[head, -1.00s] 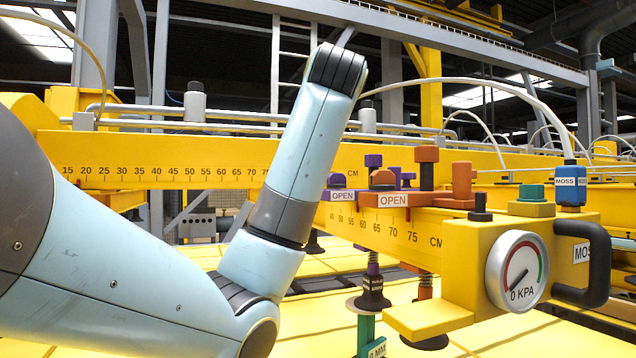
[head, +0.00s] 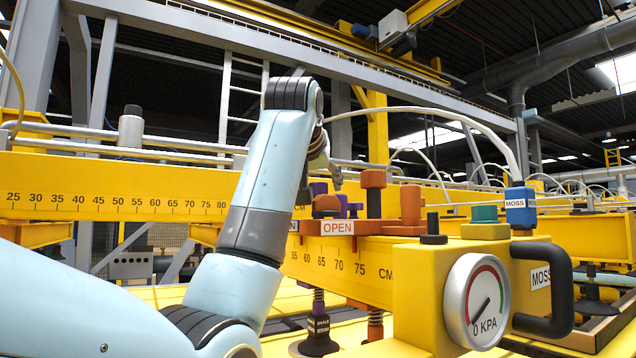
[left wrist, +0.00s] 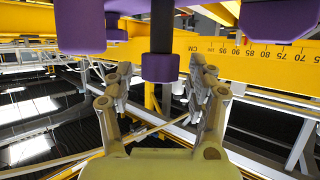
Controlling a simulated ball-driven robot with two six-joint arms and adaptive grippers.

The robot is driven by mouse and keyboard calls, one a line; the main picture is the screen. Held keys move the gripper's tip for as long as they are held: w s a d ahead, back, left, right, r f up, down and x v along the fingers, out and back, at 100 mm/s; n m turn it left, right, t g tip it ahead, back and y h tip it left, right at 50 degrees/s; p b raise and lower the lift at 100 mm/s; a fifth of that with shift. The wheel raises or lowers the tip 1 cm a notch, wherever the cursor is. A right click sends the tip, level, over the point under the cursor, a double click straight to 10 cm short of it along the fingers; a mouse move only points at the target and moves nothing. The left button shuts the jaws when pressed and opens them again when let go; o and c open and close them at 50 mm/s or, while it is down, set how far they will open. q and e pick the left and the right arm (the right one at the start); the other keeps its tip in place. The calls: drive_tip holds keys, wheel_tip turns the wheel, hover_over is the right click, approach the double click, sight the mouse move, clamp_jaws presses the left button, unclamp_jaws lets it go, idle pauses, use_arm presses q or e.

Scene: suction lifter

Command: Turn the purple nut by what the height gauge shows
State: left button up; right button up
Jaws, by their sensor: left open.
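Purple parts (head: 318,188) stand on the yellow beam in the head view, beside the orange ones and partly behind my left arm. In the left wrist view a small purple hexagonal piece (left wrist: 160,67) sits on a black rod, with larger purple blocks to its left (left wrist: 80,25) and right (left wrist: 275,18). I cannot tell which is the nut. My left gripper (left wrist: 160,85) is open, its fingers either side of the small piece in the picture; no contact is clear. It shows partly behind my arm in the head view (head: 326,160). The height gauge is not in view now.
An orange plate marked OPEN (head: 338,228) and a tall orange post (head: 374,195) stand close right of the gripper. A pressure dial (head: 476,300) reading 0 KPA and a black handle (head: 545,290) are at lower right. White hoses (head: 440,113) arch behind.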

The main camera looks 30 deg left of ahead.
use_arm(q)
drive_tip(key=shift+w+a+f, duration=0.2)
drive_tip(key=shift+w+f, duration=0.05)
drive_tip(key=shift+w, duration=0.3)
use_arm(e)
drive_tip(key=shift+w+a, duration=0.15)
drive_tip(key=shift+a, duration=0.15)
use_arm(q)
clamp_jaws()
use_arm(e)
drive_tip(key=shift+d+r, duration=0.1)
drive_tip(key=shift+r, duration=0.1)
